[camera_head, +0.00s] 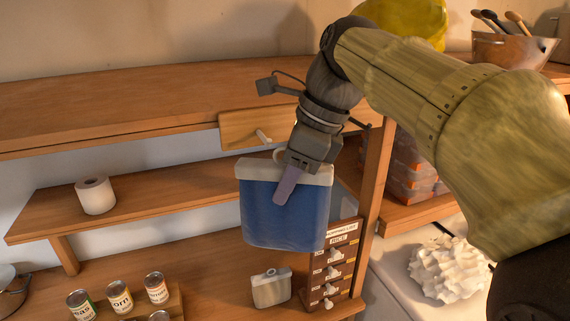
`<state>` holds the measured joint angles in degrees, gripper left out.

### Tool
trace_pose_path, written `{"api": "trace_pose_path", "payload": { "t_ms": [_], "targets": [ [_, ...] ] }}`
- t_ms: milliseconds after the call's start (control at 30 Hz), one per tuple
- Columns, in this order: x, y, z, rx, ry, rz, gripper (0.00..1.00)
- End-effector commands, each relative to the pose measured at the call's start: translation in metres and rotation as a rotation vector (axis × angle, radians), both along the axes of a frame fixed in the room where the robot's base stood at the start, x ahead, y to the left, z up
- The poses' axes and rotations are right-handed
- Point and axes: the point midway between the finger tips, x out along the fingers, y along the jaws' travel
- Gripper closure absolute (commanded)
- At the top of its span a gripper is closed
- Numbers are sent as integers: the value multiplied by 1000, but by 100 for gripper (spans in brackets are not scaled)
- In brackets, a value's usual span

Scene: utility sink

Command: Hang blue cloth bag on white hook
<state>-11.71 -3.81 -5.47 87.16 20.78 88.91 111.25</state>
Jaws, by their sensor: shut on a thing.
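The blue cloth bag (272,218) has a pale top band and hangs roughly upright in front of the shelves. My gripper (287,187) is shut on the bag near the right part of its top band, with a finger lying over its front. A pale loop shows at the bag's top edge, partly hidden by my gripper. The white hook (263,136) sticks out of a wooden board under the upper shelf. In the picture it is just above the bag and left of my gripper; the depth gap between them cannot be told.
A paper roll (95,196) stands on the middle shelf. Several cans (119,297) stand at lower left. A pale flask (271,288) and a brown rack with knobs (340,262) are below the bag. A wooden post (375,185) stands to the right, beside a crumpled white object (447,268).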

Motion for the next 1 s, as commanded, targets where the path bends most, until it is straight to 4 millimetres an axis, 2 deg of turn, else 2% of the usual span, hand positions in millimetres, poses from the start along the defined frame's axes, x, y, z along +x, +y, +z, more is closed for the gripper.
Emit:
{"api": "trace_pose_path", "payload": {
  "t_ms": [567,1000],
  "targets": [
    [3,-1,0,0,-1,-4,100],
    [21,7,-1,1,-2,1,100]
  ]
}}
